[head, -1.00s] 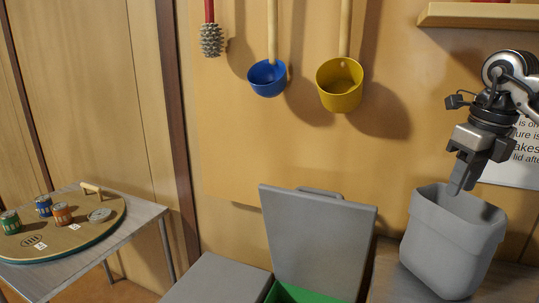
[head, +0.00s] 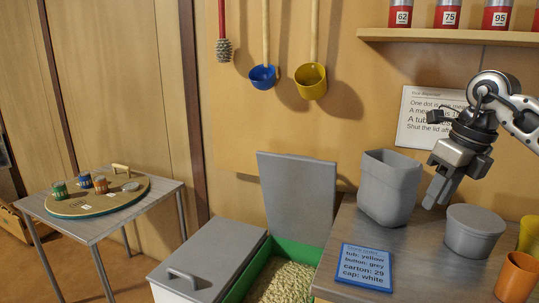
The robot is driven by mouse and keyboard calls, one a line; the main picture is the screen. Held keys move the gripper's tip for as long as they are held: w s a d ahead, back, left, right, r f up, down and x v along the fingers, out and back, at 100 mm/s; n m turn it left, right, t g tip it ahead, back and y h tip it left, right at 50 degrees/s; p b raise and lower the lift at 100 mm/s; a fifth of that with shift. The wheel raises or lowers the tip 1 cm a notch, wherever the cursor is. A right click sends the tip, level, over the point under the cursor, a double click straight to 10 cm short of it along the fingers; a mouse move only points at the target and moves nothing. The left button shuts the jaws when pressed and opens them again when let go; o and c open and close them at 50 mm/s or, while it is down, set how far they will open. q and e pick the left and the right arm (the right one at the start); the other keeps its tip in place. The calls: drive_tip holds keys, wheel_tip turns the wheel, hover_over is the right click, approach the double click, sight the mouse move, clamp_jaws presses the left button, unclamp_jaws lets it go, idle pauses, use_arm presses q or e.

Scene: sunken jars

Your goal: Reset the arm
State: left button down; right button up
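My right gripper (head: 440,189) hangs in from the right in the head view, pointing down. It is over the wooden counter, between the grey bin (head: 388,188) and the grey lidded tub (head: 473,231), with nothing seen in it. Its fingers look close together, and the angle hides any gap between them. My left gripper is out of the view.
A blue card (head: 364,267) lies on the counter (head: 420,262). An orange cup (head: 516,277) stands at the right. Left of the counter is an open green-rimmed box (head: 252,267) of pellets. A side table (head: 168,187) holds a round board with several jars. Ladles hang on the wall.

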drive_tip(key=w+a+f+n+g+y, duration=0.15)
drive_tip(key=a+f+y, duration=0.55)
drive_tip(key=a, duration=0.8)
drive_tip(key=s+a+f+m+t+y, duration=0.2)
drive_tip(key=s+a+m+t+y, duration=0.1)
drive_tip(key=a+m+y, duration=0.4)
drive_tip(key=s+a+f+m+t+y, duration=0.2)
drive_tip(key=s+a+m+t+y, duration=0.15)
drive_tip(key=a, duration=0.65)
drive_tip(key=s+d+f+m+t+h, duration=0.1)
drive_tip(key=d+f+m+t+h, duration=0.45)
drive_tip(key=m, duration=0.55)
drive_tip(key=s+d+f+m+t+h, duration=0.2)
drive_tip(key=f+m+t+h, duration=0.3)
drive_tip(key=f+m, duration=0.4)
drive_tip(key=s+d+f+m+g+h, duration=0.4)
drive_tip(key=s+f+m+g, duration=0.3)
drive_tip(key=s+f, duration=0.4)
drive_tip(key=shift+s+f+m+h, duration=0.35)
drive_tip(key=shift+s+m+h, duration=0.1)
drive_tip(key=shift+m+h, duration=0.35)
